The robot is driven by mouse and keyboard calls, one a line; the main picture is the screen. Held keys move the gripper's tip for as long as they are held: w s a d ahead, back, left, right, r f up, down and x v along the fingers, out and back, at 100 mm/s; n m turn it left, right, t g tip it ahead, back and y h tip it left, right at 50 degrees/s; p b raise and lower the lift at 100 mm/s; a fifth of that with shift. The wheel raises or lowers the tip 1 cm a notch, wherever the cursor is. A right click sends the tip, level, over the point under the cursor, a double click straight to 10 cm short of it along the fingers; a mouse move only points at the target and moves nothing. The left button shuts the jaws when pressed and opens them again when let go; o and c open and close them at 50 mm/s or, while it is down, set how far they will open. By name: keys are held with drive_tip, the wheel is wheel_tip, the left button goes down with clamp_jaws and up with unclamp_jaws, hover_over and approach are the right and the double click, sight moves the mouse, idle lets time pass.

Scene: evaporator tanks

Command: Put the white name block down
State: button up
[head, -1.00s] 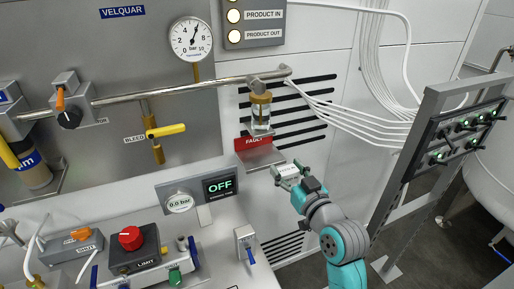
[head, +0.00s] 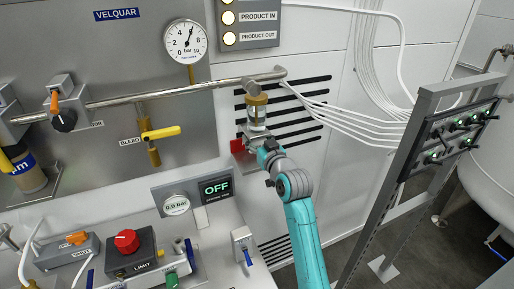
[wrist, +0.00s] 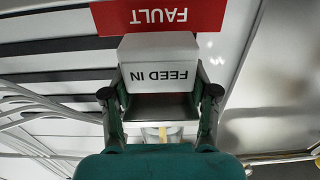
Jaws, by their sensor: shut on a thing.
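The white name block (wrist: 158,52) reads "FEED IN", upside down in the wrist view. My gripper (wrist: 160,92) is shut on it, with one dark finger pad at each side. In the head view my gripper (head: 264,148) is at the small metal ledge (head: 241,164) below the glass bottle, and the block is mostly hidden there. A metal surface (wrist: 160,110) shows just behind the block in the wrist view. I cannot tell whether the block touches the ledge.
The red FAULT sign (wrist: 160,15) is right beside the block; it also shows in the head view (head: 236,147). The glass bottle (head: 256,112) hangs from the pipe just above my gripper. White cables (head: 350,125) run to the right. A metal frame (head: 400,170) stands at right.

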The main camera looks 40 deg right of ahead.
drive_tip(key=shift+f, duration=1.55)
drive_tip(key=shift+f, duration=0.1)
drive_tip(key=o, duration=1.3)
drive_tip(key=v, duration=1.2)
drive_tip(key=shift+s, duration=0.15)
